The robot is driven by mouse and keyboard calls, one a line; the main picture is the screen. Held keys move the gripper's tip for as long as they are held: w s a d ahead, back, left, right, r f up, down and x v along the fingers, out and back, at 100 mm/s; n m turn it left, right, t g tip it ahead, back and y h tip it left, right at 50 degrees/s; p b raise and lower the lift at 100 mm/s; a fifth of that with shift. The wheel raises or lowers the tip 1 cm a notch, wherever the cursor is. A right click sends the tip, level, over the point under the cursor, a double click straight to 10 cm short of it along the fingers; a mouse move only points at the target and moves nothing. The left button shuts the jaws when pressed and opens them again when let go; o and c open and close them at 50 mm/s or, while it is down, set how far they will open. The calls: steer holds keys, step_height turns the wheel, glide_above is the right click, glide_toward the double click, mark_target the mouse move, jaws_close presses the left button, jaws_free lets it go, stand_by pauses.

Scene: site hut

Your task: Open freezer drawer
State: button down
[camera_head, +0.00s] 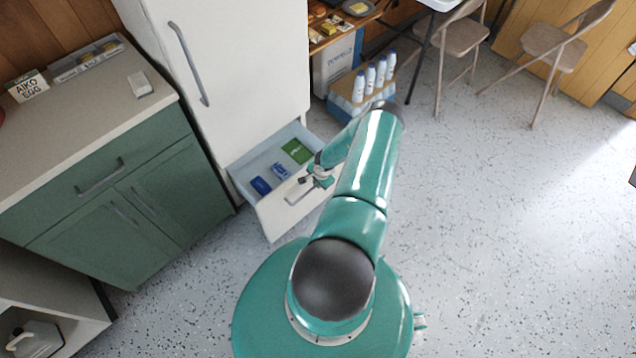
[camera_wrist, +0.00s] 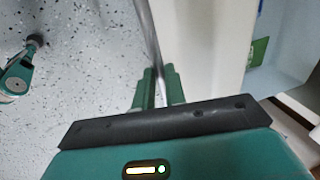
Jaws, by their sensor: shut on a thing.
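The freezer drawer (camera_head: 274,220) at the bottom of the white fridge (camera_head: 240,60) stands pulled out, with its inside showing. A green packet (camera_head: 297,151) and two blue packets (camera_head: 261,186) lie in it. My gripper (camera_head: 318,177) is at the drawer's front. It is shut on the drawer's grey bar handle (camera_head: 298,196). In the wrist view the handle (camera_wrist: 148,35) runs down between the fingers (camera_wrist: 159,88), beside the white drawer front (camera_wrist: 200,60). Part of the drawer's right side is hidden behind my arm.
A green cabinet (camera_head: 150,215) with a pale counter stands left of the fridge. A pack of white bottles (camera_head: 360,95) is on the floor beyond my arm. Folding chairs (camera_head: 457,45) stand at the back right. The speckled floor to the right is clear.

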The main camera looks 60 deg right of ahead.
steer(key=shift+w, duration=0.1)
stand_by(0.3)
steer(key=c, duration=1.5)
jaws_free()
steer(key=shift+o, duration=0.2)
steer(key=shift+r, duration=0.1)
step_height(320, 180, up, 13)
steer(key=s, duration=0.2)
steer(key=shift+s+a+r, duration=0.2)
steer(key=shift+s+a, duration=0.15)
